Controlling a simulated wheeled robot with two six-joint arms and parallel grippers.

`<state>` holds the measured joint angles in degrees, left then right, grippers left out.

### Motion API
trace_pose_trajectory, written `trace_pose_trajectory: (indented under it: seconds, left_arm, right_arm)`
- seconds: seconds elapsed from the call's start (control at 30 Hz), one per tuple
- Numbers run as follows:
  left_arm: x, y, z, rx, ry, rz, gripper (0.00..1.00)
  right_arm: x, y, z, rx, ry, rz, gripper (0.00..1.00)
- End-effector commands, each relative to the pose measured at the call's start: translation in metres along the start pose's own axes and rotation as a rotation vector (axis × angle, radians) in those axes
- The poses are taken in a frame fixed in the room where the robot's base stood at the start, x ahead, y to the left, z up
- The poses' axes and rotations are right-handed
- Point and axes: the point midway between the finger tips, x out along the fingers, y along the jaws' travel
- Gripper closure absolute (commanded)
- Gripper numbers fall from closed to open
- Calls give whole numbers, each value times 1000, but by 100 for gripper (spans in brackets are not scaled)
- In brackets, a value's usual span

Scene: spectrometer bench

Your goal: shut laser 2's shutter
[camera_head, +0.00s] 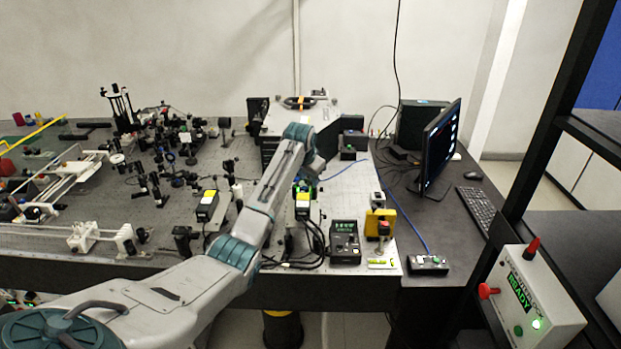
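My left arm reaches in from the lower left across the bench. Its wrist bends down near the middle, and my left gripper (304,184) is small and partly hidden there, close above a dark box with a yellow top (303,207). I cannot tell whether its fingers are open or touching the box. A second dark box with a yellow label (207,206) stands to the left of my forearm. No readable label shows which one is laser 2, and the shutter cannot be made out. My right gripper is not in view.
Many optics crowd the left of the optical table (355,190). A controller with a green display (345,241) and a yellow mount (380,222) stand right of my arm. A monitor (440,145), keyboard (482,208) and READY box (530,300) are farther right. Black cables run beside the arm.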

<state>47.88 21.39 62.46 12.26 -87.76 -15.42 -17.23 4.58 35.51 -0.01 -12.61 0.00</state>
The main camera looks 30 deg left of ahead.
Motion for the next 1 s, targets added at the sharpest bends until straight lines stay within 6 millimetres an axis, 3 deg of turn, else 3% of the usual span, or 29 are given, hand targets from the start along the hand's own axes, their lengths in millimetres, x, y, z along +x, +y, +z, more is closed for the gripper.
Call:
trace_pose_trajectory:
  seconds: [0.07, 0.3, 0.63, 0.67, 0.83, 1.0]
  left_arm:
    - [12, 1, 0, 0, -3, 2, 65]
    - [35, 0, 0, 1, 0, 0, 65]
    - [39, 0, 0, 1, 1, -1, 65]
    - [39, 0, 0, 1, 1, -1, 67]
    - [39, 0, 0, 1, 1, 0, 100]
    - [39, 0, 1, -3, 6, 6, 100]
  right_arm:
    - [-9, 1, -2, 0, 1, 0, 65]
    - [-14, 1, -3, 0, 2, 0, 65]
    - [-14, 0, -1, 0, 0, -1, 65]
    - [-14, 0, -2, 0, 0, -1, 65]
    - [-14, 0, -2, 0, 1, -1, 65]
    - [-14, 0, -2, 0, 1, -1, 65]
